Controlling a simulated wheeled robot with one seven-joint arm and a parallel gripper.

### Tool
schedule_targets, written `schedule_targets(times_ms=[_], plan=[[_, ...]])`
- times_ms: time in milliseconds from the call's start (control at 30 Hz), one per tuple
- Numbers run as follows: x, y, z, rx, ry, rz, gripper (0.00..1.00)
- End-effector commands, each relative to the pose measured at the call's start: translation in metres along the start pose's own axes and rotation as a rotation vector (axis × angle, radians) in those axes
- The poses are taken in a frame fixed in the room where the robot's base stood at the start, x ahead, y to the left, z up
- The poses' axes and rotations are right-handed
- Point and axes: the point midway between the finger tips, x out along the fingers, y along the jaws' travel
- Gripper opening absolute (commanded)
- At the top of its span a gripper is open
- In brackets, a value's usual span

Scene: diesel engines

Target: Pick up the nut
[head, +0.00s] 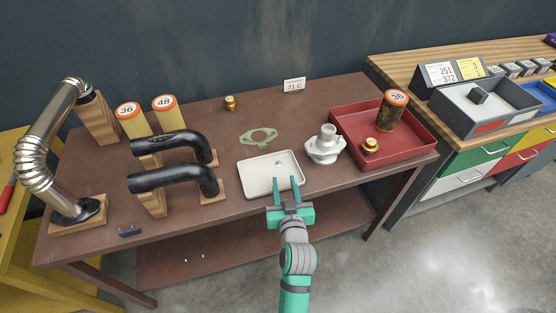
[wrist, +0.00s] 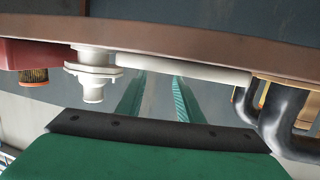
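A small grey piece, likely the nut (head: 278,163), lies in the shallow white tray (head: 257,182) at the middle of the brown table. It is too small to make out its shape. My gripper (head: 287,182) is open and its fingers reach up to the near edge of the tray in the head view. In the wrist view my gripper (wrist: 160,80) shows both green fingers apart with nothing between them. The tray (wrist: 190,70) shows there edge-on beyond the fingertips, and the nut cannot be seen.
A pale metal housing (head: 325,147) stands close right of the tray. A red tray (head: 350,122) holds a brass part (head: 371,146) and a filter canister (head: 391,108). Black pipes (head: 175,178) stand left. A flat gasket (head: 258,137) and another brass part (head: 230,102) lie behind.

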Motion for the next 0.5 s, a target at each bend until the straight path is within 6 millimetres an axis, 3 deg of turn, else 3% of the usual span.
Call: schedule_targets(times_ms=[200, 500], plan=[[0.031, 0.0, -0.001, -0.001, 0.001, 0.0, 0.33], [0.053, -0.001, -0.002, 0.0, 0.001, 0.003, 0.33]])
